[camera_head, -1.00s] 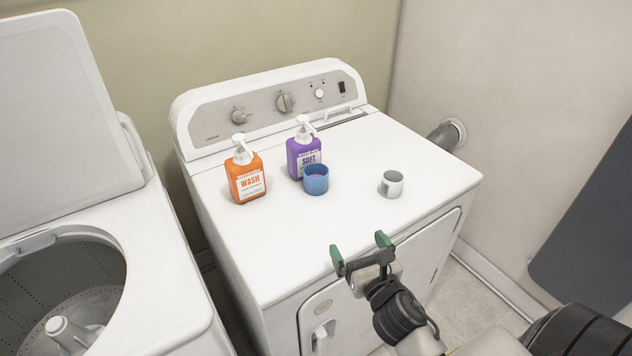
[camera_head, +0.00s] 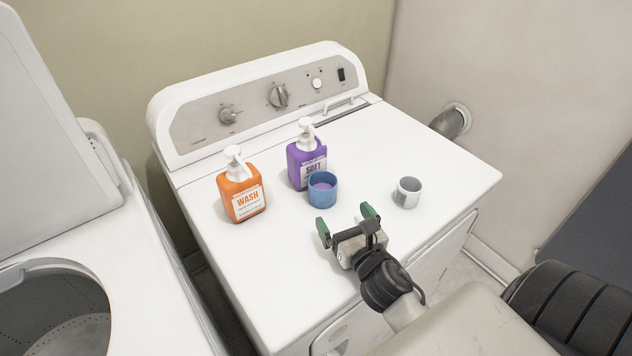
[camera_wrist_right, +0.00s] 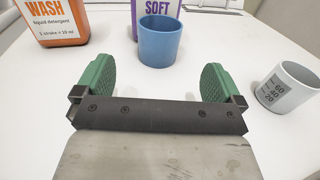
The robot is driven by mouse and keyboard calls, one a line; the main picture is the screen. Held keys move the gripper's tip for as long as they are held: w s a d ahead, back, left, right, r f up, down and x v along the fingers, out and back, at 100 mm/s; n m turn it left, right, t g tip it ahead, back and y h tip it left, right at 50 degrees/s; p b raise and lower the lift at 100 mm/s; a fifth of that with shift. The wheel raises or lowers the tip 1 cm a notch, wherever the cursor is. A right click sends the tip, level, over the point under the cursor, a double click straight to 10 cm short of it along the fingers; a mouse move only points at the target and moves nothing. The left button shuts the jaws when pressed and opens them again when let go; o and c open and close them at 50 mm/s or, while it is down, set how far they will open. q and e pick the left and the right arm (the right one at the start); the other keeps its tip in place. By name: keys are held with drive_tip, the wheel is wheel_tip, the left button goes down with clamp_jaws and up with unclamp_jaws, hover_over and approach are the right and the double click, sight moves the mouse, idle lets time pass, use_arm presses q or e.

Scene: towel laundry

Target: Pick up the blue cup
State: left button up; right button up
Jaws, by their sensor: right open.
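The blue cup (camera_head: 322,190) stands upright on the white dryer top, just in front of the purple SOFT bottle. In the right wrist view the blue cup (camera_wrist_right: 160,40) is ahead of my right gripper (camera_wrist_right: 158,85), roughly centred between the green fingers. My right gripper (camera_head: 346,226) is open and empty, over the front part of the dryer top, a short way in front of the cup and apart from it. My left gripper is not in view.
The purple SOFT bottle (camera_head: 306,160) stands close behind the cup. The orange WASH bottle (camera_head: 241,190) stands to the left. A white-grey measuring cup (camera_head: 407,193) stands to the right. The dryer top (camera_head: 270,260) is clear at front left. An open washer (camera_head: 150,290) is at left.

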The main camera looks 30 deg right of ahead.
sight(329, 193)
drive_tip(key=shift+w, duration=0.2)
drive_tip(key=shift+w+r, duration=0.1)
drive_tip(key=shift+w, duration=0.2)
drive_tip(key=w, duration=0.3)
drive_tip(key=w+p, duration=0.1)
drive_tip(key=shift+w+d, duration=0.15)
drive_tip(key=shift+d, duration=0.25)
drive_tip(key=w, duration=0.2)
drive_tip(key=w+p, duration=0.1)
drive_tip(key=w+d+p, duration=0.1)
drive_tip(key=w, duration=0.1)
drive_tip(key=shift+w+r, duration=0.1)
drive_tip(key=shift+w, duration=0.2)
drive_tip(key=c, duration=1.1)
drive_tip(key=shift+s, duration=0.1)
drive_tip(key=shift+r, duration=0.15)
